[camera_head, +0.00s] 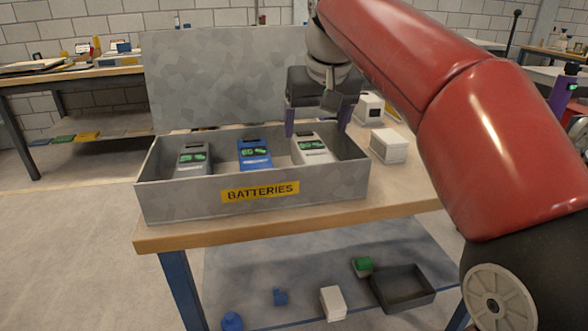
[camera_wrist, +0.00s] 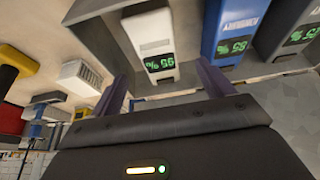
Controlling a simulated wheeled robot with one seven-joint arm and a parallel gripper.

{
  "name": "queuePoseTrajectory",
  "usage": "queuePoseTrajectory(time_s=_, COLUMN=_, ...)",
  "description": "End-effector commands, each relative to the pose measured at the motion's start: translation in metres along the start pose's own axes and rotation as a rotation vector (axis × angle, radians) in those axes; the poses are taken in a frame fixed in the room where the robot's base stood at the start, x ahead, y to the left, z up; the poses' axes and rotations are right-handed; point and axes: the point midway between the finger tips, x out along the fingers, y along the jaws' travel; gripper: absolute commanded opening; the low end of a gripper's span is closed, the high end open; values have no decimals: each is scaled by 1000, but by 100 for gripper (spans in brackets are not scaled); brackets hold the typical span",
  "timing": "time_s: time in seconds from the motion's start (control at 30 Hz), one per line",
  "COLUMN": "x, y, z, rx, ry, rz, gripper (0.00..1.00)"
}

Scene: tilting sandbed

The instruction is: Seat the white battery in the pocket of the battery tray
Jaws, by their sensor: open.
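The grey battery tray (camera_head: 160,203), with a yellow "BATTERIES" label, stands on the wooden table. The white battery (camera_head: 314,152) is in its right part, its lit green display facing the front. Its lower end and the pocket floor are hidden by the tray's front wall, so I cannot tell how deep it sits. My gripper (camera_head: 317,122) is open over the tray's right back, at the white battery's far end. In the wrist view, the white battery (camera_wrist: 147,32) lies between the lines of the two purple fingers, with gaps on both sides; I see no contact.
A blue battery (camera_head: 254,155) and a grey battery (camera_head: 193,158) stand left of the white one in the tray. White boxes (camera_head: 388,146) stand right of the tray. A grey panel (camera_head: 225,80) rises behind it. The lower shelf holds a dark bin (camera_head: 402,289) and small items.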

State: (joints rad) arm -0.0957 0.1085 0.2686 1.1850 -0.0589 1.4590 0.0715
Motion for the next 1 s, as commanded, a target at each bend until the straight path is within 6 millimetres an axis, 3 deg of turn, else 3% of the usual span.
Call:
queuePoseTrajectory(time_s=0.5, x=67, y=2, z=-4, rx=0, ry=-3, rz=-1, gripper=80)
queuePoseTrajectory(time_s=0.83, x=76, y=2, z=-4, rx=0, ry=-1, rz=-1, gripper=80)
queuePoseTrajectory(time_s=1.0, x=75, y=2, z=-4, rx=0, ry=-1, rz=-1, gripper=60)
